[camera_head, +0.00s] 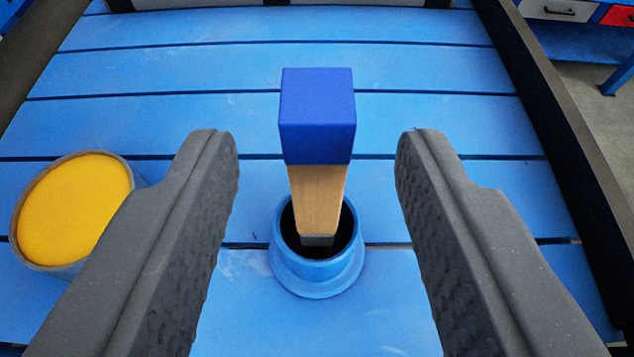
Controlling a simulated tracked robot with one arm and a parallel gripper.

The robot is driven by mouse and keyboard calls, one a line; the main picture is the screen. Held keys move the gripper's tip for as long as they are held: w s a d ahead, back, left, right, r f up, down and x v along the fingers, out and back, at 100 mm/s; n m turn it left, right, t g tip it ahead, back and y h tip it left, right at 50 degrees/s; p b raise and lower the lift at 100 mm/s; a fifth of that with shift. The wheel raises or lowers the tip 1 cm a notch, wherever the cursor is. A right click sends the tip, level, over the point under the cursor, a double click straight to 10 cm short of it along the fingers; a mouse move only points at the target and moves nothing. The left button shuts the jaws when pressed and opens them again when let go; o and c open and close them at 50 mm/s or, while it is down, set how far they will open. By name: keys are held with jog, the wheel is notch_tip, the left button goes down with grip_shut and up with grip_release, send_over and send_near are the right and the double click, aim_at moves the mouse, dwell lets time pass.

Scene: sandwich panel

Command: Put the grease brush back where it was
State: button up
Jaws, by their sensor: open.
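The grease brush (319,198) stands upright in a round blue holder (318,277) on the blue slatted surface. Its blue block end is on top, with a tapering wooden handle and a grey band below it. The lower end is hidden inside the holder. My gripper (317,150) is open, with one dark finger to the left of the brush and one to the right. Neither finger touches the brush, and there is a clear gap on each side.
A round tub of yellow grease (75,210) stands at the left, partly behind my left finger. A dark rail (560,130) runs along the right edge of the blue slatted surface (200,67). The slats behind the brush are clear.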

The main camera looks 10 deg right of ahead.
jog(key=b+v, duration=0.1)
jog(key=v, duration=0.5)
jog(key=shift+s, duration=0.25)
jog(key=shift+r, duration=0.2)
jog(key=s+d+r+n+t+y, duration=0.1)
jog(key=s+r, duration=0.3)
jog(key=r, duration=0.5)
jog(key=s+d+r+n+t+y, duration=0.1)
jog(key=s+r, duration=0.4)
jog(key=r, duration=0.3)
jog(key=shift+s+r+y, duration=0.3)
jog(key=shift+r, duration=0.1)
jog(key=shift+f, duration=0.1)
